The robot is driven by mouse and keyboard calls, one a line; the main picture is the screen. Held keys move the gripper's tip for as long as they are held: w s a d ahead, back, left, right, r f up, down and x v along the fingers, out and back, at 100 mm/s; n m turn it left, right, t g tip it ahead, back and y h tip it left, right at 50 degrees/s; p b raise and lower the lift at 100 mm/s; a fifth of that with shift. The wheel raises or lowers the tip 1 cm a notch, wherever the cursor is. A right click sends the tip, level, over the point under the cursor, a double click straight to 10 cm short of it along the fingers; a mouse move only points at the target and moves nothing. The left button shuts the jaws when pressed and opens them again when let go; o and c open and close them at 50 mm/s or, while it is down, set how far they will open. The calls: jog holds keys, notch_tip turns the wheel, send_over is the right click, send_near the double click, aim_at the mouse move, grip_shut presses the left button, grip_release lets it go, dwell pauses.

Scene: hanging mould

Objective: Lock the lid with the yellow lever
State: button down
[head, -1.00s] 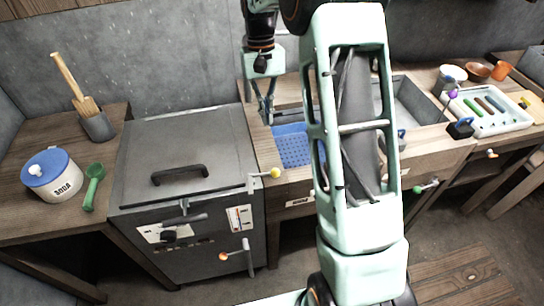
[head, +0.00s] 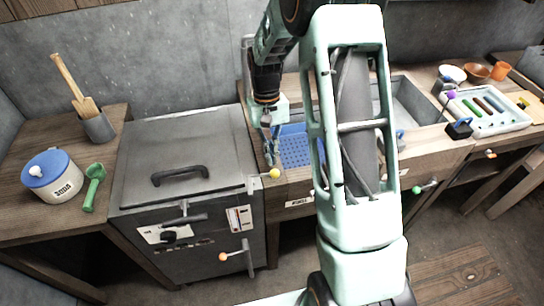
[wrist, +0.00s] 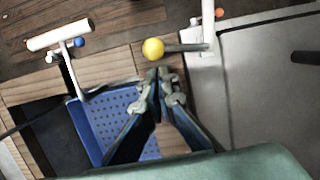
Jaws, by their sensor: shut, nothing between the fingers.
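The yellow lever (head: 274,173) is a short bar with a round yellow knob at the right front corner of the grey metal box. In the wrist view its yellow knob (wrist: 153,48) sits just beyond my fingertips, with the bar running right to a white bracket (wrist: 208,30). The lid (head: 180,165) is flat, grey and down on the box, with a dark handle. My gripper (head: 271,163) is shut and empty, pointing down just behind the knob; it also shows in the wrist view (wrist: 165,80). I cannot tell whether the fingertips touch the knob.
A blue perforated basket (head: 293,148) lies right of my gripper. An orange-knobbed lever (head: 224,257) is on the box front. A soda jar (head: 50,175) and green scoop (head: 93,185) stand on the left counter. The sink (head: 415,100) is to the right.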

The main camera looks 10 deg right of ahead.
aim_at(275, 172)
jog(key=shift+s, duration=0.4)
jog(key=shift+s+d+m, duration=0.1)
jog(key=shift+s+m, duration=0.25)
jog(key=shift+m, duration=0.25)
jog(key=shift+s+d+m+y, duration=0.1)
jog(key=shift+s+m+y, duration=0.3)
jog(key=shift+s+m, duration=0.6)
jog(key=m, duration=0.1)
jog(key=s+m, duration=0.1)
jog(key=m, duration=0.1)
jog(key=s+m, duration=0.1)
jog(key=shift+s+a+m+t+y, duration=0.15)
jog(key=shift+a+m+t+y, duration=0.15)
jog(key=shift+a+m+y, duration=0.1)
jog(key=s+a+m, duration=0.1)
jog(key=m, duration=0.1)
jog(key=s+a+m, duration=0.1)
jog(key=m, duration=0.1)
jog(key=s+a+m+t+p, duration=0.1)
jog(key=m, duration=0.2)
jog(key=shift+s+a+y, duration=0.2)
jog(key=shift+s+y, duration=0.05)
jog(key=shift+y, duration=0.15)
